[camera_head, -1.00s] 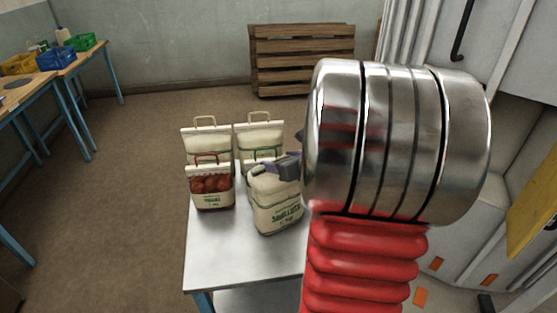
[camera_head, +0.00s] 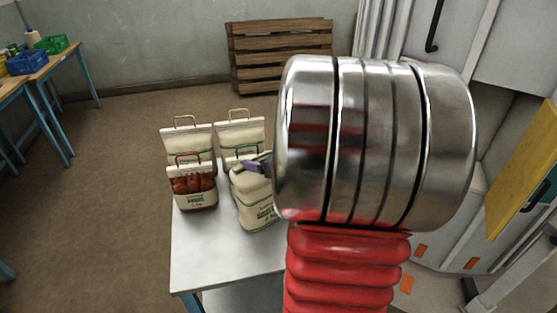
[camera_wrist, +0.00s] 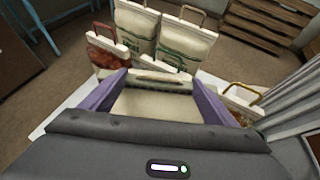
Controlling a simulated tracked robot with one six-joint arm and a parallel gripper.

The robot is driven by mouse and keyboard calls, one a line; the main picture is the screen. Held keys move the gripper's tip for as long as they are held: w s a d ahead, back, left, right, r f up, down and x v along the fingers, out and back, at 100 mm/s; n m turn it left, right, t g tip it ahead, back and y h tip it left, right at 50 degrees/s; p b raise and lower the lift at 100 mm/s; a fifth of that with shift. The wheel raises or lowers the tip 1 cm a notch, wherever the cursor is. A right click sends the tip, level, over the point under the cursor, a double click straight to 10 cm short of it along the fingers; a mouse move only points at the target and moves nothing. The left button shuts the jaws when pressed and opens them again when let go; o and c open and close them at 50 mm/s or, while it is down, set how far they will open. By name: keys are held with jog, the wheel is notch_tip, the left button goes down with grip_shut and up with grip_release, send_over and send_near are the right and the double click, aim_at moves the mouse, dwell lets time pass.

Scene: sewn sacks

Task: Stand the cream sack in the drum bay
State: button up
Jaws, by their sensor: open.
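A cream sack (camera_head: 253,197) with green print stands at the right of the sack group on a metal table, partly hidden by my arm. Its top looks slightly tilted. My gripper shows only as a purple finger (camera_head: 259,163) at the sack's top; the rest is behind my arm. In the wrist view my open gripper (camera_wrist: 158,79) has one purple finger on each side of the cream sack (camera_wrist: 150,105). Whether the fingers touch it I cannot tell. I cannot make out the drum bay for certain in either view.
Two cream sacks with tan handles (camera_head: 187,143) (camera_head: 240,132) stand behind; a sack with red contents (camera_head: 194,190) stands left. A green-handled sack (camera_head: 240,152) is close behind. A yellow-handled item (camera_wrist: 242,103) is right. The table's front (camera_head: 215,255) is clear. Grey cabinets (camera_head: 515,60) stand right.

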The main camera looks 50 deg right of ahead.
jog(key=v, duration=1)
jog(key=shift+s+r, duration=0.1)
dwell(0.4)
